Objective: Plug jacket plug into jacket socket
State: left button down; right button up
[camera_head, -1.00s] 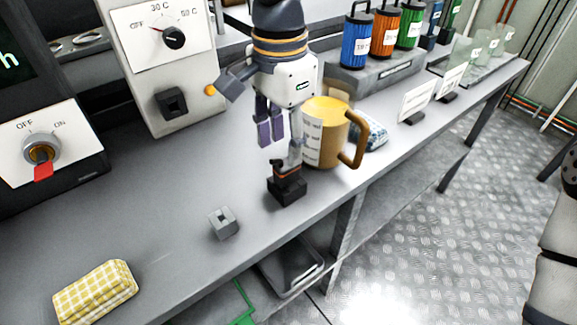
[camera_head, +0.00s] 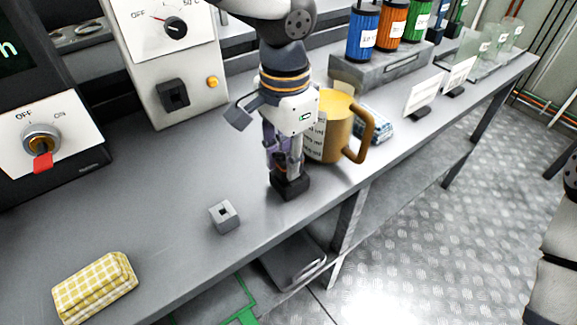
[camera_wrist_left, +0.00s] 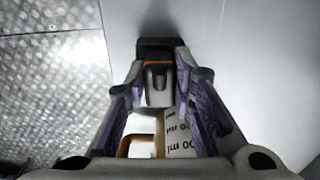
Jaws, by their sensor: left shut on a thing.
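The jacket plug, dark with an orange band, stands upright at a black block (camera_head: 290,187) near the bench's front edge. In the left wrist view the plug (camera_wrist_left: 158,85) sits between the fingers, with the black block (camera_wrist_left: 158,46) beyond it. My left gripper (camera_head: 283,166) points down and is shut on the plug; its fingers hide most of it in the head view. The likely jacket socket (camera_head: 173,94) is a black square inlet on the white panel below the temperature dial, up and left of the gripper. My right gripper is out of view.
A yellow mug (camera_head: 335,128) stands close right of my left gripper. A small grey block with a square hole (camera_head: 224,216) and a checked yellow cloth (camera_head: 95,287) lie to the left. Bench before the panel is clear. A yellow button (camera_head: 212,82) is beside the socket.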

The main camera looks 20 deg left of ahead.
pick_arm(q)
jog(key=shift+r, duration=0.1)
jog(key=shift+r+p, duration=0.35)
jog(key=shift+r, duration=1.4)
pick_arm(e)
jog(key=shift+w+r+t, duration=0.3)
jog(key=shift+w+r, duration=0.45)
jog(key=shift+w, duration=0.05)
pick_arm(q)
jog(key=shift+r, duration=1.95)
